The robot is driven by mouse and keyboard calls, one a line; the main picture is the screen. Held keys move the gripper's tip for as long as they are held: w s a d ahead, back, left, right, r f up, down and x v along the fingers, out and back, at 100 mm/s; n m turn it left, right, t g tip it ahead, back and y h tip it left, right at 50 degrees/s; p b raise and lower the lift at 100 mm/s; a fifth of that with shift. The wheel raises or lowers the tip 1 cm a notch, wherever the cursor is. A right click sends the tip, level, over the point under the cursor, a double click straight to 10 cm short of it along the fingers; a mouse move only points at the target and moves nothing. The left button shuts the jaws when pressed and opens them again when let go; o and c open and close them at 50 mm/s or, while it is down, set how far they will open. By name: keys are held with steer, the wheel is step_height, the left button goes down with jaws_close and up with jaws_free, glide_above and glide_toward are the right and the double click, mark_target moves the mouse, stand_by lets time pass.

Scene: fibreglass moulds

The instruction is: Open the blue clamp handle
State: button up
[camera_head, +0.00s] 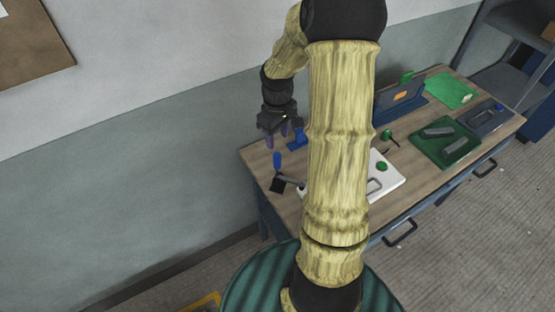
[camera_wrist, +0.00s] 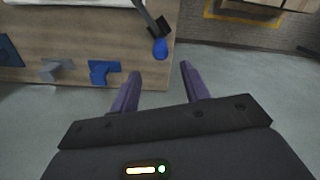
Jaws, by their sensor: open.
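The blue clamp handle (camera_head: 278,160) stands at the left front end of the workbench, above a black block (camera_head: 278,185) with a dark bar. In the wrist view the blue handle (camera_wrist: 160,48) shows end-on as a rounded blue grip at the bench edge, with the dark bar (camera_wrist: 150,20) beside it. My gripper (camera_head: 276,139) is open and empty, behind and above the handle in the head view. In the wrist view its two purple fingers (camera_wrist: 160,86) are spread, and the handle appears beyond the gap between them, apart from both.
A blue bracket (camera_wrist: 103,72) and a grey one (camera_wrist: 57,70) lie along the bench edge near my fingers. A white plate (camera_head: 390,182), a green tray (camera_head: 445,143) and a blue upright holder (camera_head: 400,100) occupy the bench. The wall (camera_head: 150,160) is close behind.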

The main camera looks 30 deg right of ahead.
mark_target(277, 161)
step_height(277, 161, down, 12)
steer(key=shift+f+p, duration=0.15)
steer(key=shift+p, duration=0.95)
steer(key=shift+c, duration=0.5)
jaws_close()
